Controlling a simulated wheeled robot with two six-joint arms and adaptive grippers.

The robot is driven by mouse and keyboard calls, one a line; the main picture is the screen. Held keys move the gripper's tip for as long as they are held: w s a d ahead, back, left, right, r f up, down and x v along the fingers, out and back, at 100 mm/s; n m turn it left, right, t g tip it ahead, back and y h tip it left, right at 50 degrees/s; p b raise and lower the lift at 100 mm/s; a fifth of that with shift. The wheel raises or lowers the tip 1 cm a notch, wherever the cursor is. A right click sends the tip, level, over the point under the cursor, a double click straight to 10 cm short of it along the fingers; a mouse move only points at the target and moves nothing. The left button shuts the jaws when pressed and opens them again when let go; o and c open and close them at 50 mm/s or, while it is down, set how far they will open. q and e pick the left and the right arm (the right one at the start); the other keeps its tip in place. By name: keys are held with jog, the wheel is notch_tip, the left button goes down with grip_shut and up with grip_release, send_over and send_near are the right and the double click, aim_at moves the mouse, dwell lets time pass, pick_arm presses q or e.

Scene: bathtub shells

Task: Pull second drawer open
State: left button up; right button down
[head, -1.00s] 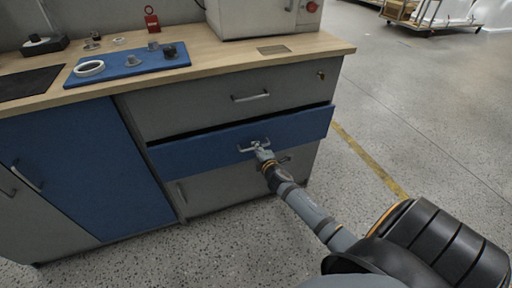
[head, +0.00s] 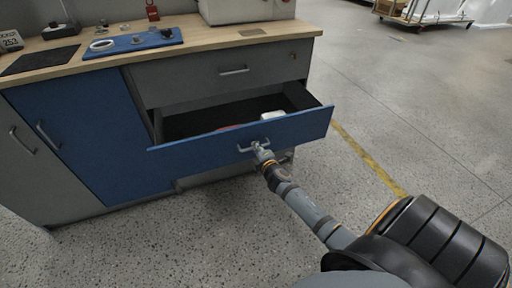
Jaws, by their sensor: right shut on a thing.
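The second drawer (head: 210,151) has a blue front and stands well out from the cabinet. Its dark inside shows, with a white item (head: 272,116) and a reddish item (head: 229,128) in it. My right gripper (head: 258,147) is shut on the drawer's silver bar handle (head: 246,149), at the middle right of the blue front. The grey top drawer (head: 220,74) above is closed. The lower drawer is mostly hidden behind the blue front and my arm. My left gripper is not in view.
The wooden worktop (head: 220,37) holds a blue mat (head: 133,43) with small parts, a dark pad (head: 38,60) and a pale machine (head: 248,10). A blue cabinet door (head: 85,125) is at left. The speckled floor (head: 120,245) in front is clear. A cart (head: 425,12) stands far back right.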

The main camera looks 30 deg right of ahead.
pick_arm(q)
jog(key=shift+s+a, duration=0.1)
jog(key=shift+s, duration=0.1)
pick_arm(e)
jog(key=shift+s, duration=0.25)
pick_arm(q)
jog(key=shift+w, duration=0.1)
pick_arm(e)
jog(key=c, duration=1.7)
grip_release()
jog(key=shift+s, duration=0.1)
jog(key=v, duration=1.1)
jog(key=shift+s+a+r, duration=0.15)
jog(key=shift+s, duration=0.2)
